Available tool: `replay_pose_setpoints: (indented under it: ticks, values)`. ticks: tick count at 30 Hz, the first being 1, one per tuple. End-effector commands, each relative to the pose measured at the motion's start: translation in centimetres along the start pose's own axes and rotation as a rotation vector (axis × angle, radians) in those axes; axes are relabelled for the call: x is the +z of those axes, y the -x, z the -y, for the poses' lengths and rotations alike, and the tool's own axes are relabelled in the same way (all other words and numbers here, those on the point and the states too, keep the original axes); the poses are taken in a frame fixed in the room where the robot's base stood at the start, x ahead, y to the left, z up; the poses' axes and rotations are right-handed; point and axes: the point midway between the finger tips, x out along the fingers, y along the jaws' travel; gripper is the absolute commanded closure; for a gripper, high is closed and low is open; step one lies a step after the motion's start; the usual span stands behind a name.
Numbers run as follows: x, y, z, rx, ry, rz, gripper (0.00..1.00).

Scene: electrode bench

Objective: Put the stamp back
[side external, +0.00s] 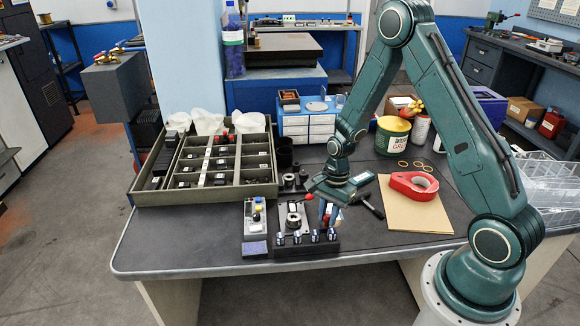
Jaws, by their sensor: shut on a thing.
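My gripper (327,210) points down over the front middle of the bench, just behind the right part of a low black rack (298,251). The rack carries several upright pieces with pale, shiny tops in a row. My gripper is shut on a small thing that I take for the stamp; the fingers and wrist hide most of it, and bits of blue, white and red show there. I cannot tell whether it touches the bench or the rack. A dark fixture with a round metal part (293,219) stands just left of my gripper.
A large compartment tray (225,193) fills the back left. Right of my gripper lie a black-handled tool (373,206), a cardboard sheet (415,218) and a red tape dispenser (413,185). The front left bench is clear.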

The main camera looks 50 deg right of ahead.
Motion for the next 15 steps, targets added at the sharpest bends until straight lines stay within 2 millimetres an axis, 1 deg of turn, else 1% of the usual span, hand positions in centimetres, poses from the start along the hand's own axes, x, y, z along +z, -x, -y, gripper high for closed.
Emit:
replay_pose_setpoints:
  ticks: [3,15]
  values:
    - [-0.07,-0.4,0.03,-0.002,0.0,-0.001,0.94]
    - [-0.11,-0.72,0.02,-0.001,0.0,0.0,0.94]
